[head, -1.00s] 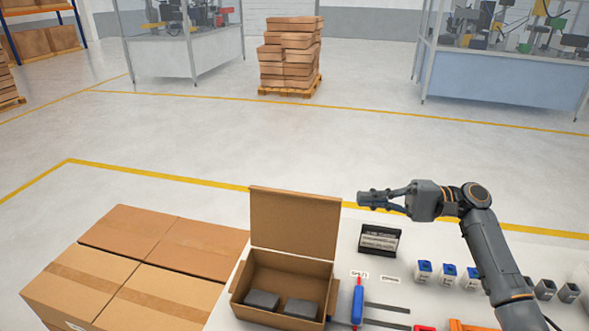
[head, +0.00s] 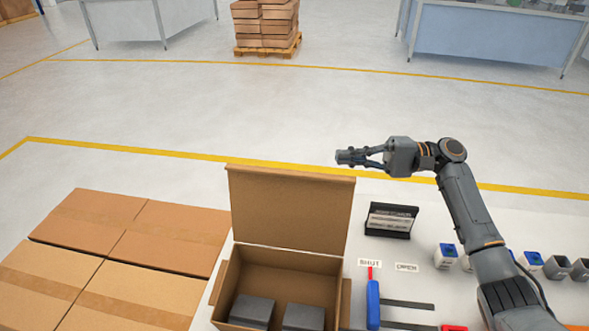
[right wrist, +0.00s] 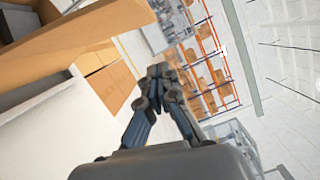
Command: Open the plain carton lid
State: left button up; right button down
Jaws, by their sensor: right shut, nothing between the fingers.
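The plain brown carton (head: 292,268) stands on the white table with its lid (head: 288,208) raised upright at the back. Two dark grey blocks (head: 252,309) lie inside it. My right gripper (head: 346,157) is shut and empty, in the air beside the lid's upper right corner, its fingers pointing left. In the right wrist view my shut fingers (right wrist: 160,72) show, with a brown cardboard panel (right wrist: 90,45) at upper left. My left gripper is not in view.
Closed taped cartons (head: 130,235) stand at the left.

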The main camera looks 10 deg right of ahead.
jog(key=s+a+p, duration=0.1)
jog(key=a+p, duration=0.7)
jog(key=a, duration=0.3)
jog(key=shift+s+a+r, duration=0.15)
jog(key=shift+s+r, duration=0.2)
jog(key=shift+r, duration=0.05)
jog(key=shift+w, duration=0.1)
